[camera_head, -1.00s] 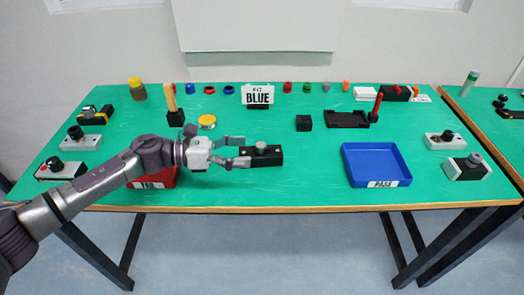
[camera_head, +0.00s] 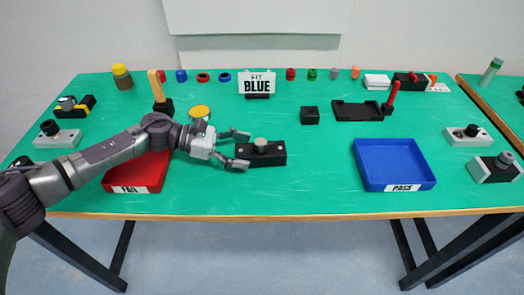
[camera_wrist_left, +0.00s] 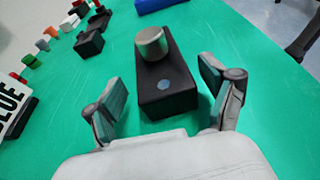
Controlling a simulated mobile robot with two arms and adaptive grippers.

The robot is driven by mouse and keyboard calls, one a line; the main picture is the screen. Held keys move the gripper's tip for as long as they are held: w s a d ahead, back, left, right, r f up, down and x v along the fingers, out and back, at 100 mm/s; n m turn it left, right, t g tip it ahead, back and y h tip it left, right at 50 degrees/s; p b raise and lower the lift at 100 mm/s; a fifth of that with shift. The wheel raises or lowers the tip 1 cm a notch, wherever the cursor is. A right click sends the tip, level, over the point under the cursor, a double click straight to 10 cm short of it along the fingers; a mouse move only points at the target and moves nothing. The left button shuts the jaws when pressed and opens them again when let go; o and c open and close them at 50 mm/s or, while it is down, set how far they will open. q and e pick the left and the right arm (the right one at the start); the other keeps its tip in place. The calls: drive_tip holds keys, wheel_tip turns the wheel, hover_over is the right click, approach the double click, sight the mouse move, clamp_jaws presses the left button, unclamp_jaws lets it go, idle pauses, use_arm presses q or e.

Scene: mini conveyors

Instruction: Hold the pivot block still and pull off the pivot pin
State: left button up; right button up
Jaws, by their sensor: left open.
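The pivot block (camera_head: 272,157) is a black rectangular block lying on the green table. A grey metal pivot pin (camera_head: 260,143) stands upright in the middle of its top. In the left wrist view the block (camera_wrist_left: 160,100) lies between my spread fingers, with the pin (camera_wrist_left: 151,43) beyond its near end. My left gripper (camera_head: 239,149) is open at the block's left end, its fingers on either side. The left wrist view also shows the open gripper (camera_wrist_left: 165,103), with gaps beside the block. My right gripper is not in view.
The red FAIL tray (camera_head: 115,180) is under my left arm and the blue PASS tray (camera_head: 423,177) is to the right. A BLUE sign (camera_head: 257,84), a small black block (camera_head: 310,115) and a black tray (camera_head: 355,110) stand behind. Table between block and PASS tray is clear.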

sight(256, 155)
use_arm(q)
drive_tip(key=shift+b+x, duration=0.55)
drive_tip(key=shift+x, duration=1.2)
drive_tip(key=c, duration=0.8)
drive_tip(key=shift+c, duration=0.2)
drive_tip(key=shift+s+f, duration=0.15)
drive_tip(key=shift+f, duration=0.15)
